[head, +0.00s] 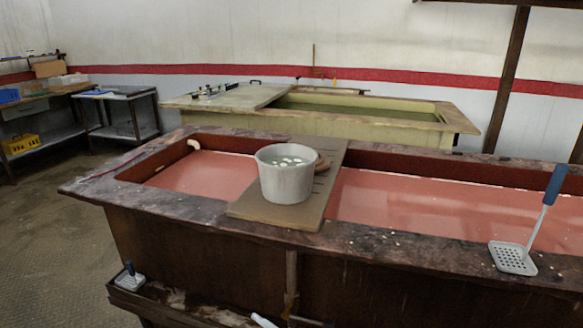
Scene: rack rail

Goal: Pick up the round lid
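No thing in the head view is plainly a round lid. A rounded brown thing (324,164) shows just behind the right side of a light grey bucket (286,182). Most of it is hidden by the bucket, and I cannot tell whether it is a lid. The bucket stands upright and open on a brown board (262,210) laid across a long vat, with several pale round pieces inside. Neither of my grippers is in view.
The long dark-rimmed vat (400,246) holds reddish contents. A blue-handled perforated skimmer (514,258) rests on its right front rim. Another blue-handled tool (130,279) lies low at the front left. A greenish vat (385,133) stands behind. The floor at left is clear.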

